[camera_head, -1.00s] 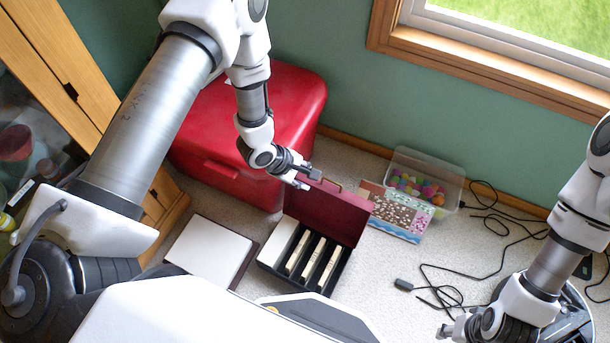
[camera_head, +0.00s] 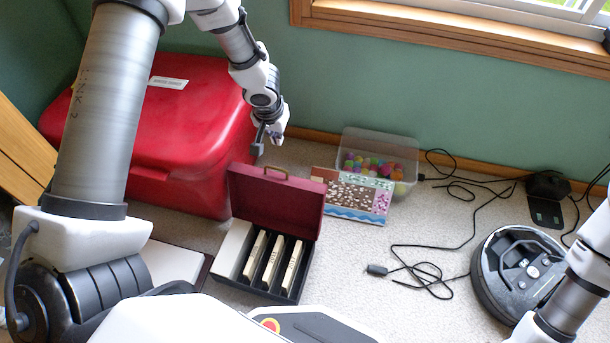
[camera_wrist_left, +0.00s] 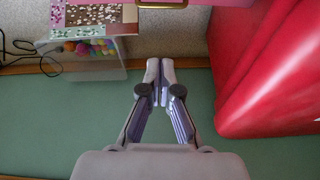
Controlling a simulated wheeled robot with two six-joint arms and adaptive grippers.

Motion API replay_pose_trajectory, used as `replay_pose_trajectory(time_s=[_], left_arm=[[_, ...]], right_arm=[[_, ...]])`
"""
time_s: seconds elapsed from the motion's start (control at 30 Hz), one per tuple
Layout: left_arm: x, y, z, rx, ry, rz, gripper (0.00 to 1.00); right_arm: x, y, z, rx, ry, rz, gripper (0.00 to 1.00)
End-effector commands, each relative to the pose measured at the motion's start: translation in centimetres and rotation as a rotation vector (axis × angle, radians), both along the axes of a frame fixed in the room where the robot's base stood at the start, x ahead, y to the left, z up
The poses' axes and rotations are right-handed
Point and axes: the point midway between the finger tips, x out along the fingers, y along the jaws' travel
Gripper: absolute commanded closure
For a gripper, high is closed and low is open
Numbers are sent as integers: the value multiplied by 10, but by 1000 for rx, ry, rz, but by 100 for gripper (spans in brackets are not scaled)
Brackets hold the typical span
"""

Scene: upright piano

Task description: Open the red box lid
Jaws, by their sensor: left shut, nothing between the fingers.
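A dark red box (camera_head: 270,205) stands on the carpet with its lid up, roughly upright, a brass handle on the lid's top edge. Several cream bars (camera_head: 272,262) stand in its black tray. A large bright red chest (camera_head: 165,125) stands behind it to the left, its lid down. My left gripper (camera_head: 267,143) is above and behind the raised lid, near the chest's right side, apart from both. In the left wrist view its fingertips (camera_wrist_left: 160,68) are together and empty, with the lid's handle (camera_wrist_left: 162,4) at the top edge. My right gripper is out of frame.
A clear bin (camera_head: 378,160) of colourful balls and a patterned board (camera_head: 355,195) stand right of the box. A black cable (camera_head: 440,245) lies on the carpet. A robot vacuum (camera_head: 525,270) is at the right. A white panel (camera_head: 172,262) lies left of the box.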

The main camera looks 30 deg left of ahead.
Motion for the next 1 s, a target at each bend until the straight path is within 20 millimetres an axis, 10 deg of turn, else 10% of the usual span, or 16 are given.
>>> replay_pose_trajectory(time_s=[0.27,0.7,1.0], left_arm=[[12,2,-13,-7,-29,8,100],[30,5,-102,-9,-30,10,100],[-3,-1,-94,-9,-29,10,100]], right_arm=[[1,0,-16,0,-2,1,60],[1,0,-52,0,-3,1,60],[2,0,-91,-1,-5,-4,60]])
